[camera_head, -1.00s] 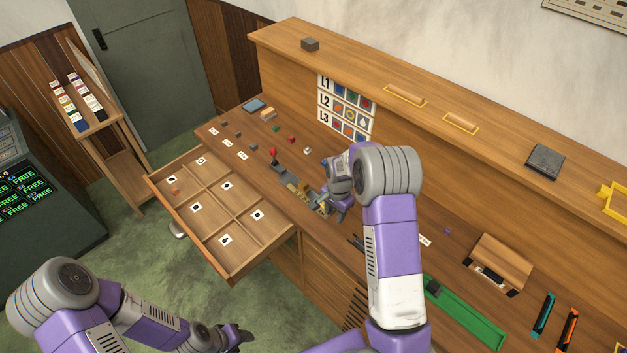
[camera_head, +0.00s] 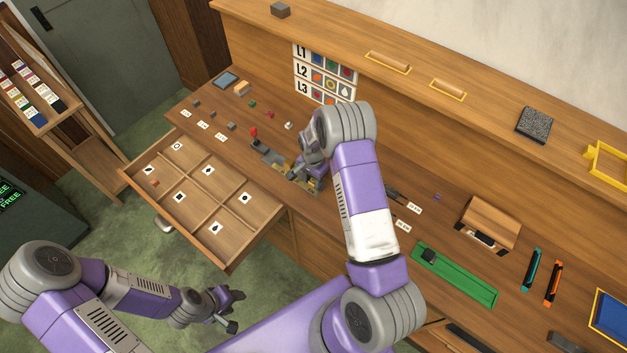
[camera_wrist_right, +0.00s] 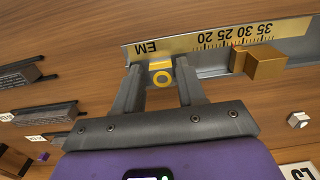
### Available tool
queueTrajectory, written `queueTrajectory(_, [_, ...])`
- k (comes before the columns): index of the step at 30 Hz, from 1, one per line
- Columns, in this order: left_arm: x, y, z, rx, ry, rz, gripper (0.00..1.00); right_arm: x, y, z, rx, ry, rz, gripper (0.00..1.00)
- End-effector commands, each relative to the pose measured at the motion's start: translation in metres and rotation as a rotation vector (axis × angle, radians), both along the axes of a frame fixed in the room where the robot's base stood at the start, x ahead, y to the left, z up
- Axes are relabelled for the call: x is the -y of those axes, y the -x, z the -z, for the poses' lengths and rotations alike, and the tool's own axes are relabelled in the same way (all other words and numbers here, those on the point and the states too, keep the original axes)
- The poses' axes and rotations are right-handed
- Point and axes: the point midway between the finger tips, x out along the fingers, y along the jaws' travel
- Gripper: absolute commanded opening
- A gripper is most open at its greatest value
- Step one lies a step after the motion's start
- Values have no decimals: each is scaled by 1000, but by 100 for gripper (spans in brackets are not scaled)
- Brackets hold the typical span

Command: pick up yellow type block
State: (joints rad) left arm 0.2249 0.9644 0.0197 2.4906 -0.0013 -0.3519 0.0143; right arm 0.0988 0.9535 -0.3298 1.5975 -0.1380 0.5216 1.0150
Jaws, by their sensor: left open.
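My right gripper (camera_wrist_right: 162,80) has one finger on each side of the block. The fingers lie very close to its sides, and I cannot tell whether they press on it. In the head view my right gripper (camera_head: 302,172) is low over the stick (camera_head: 272,158), and the block is hidden there. My left gripper (camera_head: 232,310) is open and empty, in front of the bench, low over the floor.
A brass slider (camera_wrist_right: 258,64) stands on the stick to the right of the block. An open compartment drawer (camera_head: 190,226) sticks out at the left. A green tray (camera_head: 462,280) and a wooden box (camera_head: 488,222) are at the right. Small blocks lie behind the stick.

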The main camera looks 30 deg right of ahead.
Motion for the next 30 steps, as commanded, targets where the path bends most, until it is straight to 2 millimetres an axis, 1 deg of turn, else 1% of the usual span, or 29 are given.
queueTrajectory(5, [0, 0, 0, 0, 0, 0, 47, 0, 0, 0, 1, 0, -1, 40])
queueTrajectory(12, [0, 0, 0, 0, 0, 0, 47, 0, 0, 0, 1, 0, -1, 3])
queueTrajectory(13, [0, 0, 0, 0, 0, 0, 47, 0, 0, 0, 1, 0, -1, 0])
queueTrajectory(20, [0, 0, 0, 0, 0, 0, 47, 0, -1, -1, 1, 1, -1, 0])
queueTrajectory(23, [0, 0, 1, 0, 0, 0, 47, 0, -1, -7, 4, 1, -1, 0])
queueTrajectory(26, [0, 0, 3, 0, 0, 0, 47, 0, -2, -22, 5, 1, -2, 0])
queueTrajectory(30, [0, 0, 6, 0, 0, 0, 47, 0, -2, -51, 7, 0, -2, 0])
